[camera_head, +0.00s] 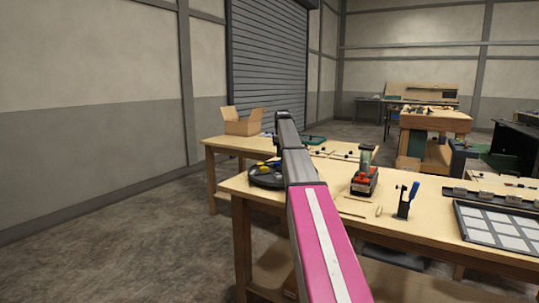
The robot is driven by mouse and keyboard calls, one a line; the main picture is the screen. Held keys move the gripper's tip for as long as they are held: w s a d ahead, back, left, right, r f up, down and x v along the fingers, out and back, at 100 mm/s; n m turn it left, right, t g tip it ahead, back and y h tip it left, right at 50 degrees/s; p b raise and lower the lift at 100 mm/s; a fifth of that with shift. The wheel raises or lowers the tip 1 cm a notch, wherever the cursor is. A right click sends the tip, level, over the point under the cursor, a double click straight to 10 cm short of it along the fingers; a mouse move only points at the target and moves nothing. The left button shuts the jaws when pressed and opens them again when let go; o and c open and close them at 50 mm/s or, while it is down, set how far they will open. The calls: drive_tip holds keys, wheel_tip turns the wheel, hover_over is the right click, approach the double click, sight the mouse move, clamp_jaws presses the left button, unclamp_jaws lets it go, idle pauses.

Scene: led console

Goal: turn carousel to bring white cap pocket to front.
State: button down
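The carousel (265,182) is a dark round tray near the left end of the front workbench. It holds something yellow at its far left edge and other small dark items. My pink and grey arm reaches forward past its right side and hides part of it. The white cap pocket cannot be made out. My gripper cannot be seen; the grey far end of my arm rises above the carousel in the picture, and no fingers show.
The wooden workbench (430,210) holds a red-based device (364,182), a dark stand with a blue-handled tool (404,205) and a tray of pale squares (498,229). An open cardboard box (242,126) stands on a table behind. Floor at left is clear.

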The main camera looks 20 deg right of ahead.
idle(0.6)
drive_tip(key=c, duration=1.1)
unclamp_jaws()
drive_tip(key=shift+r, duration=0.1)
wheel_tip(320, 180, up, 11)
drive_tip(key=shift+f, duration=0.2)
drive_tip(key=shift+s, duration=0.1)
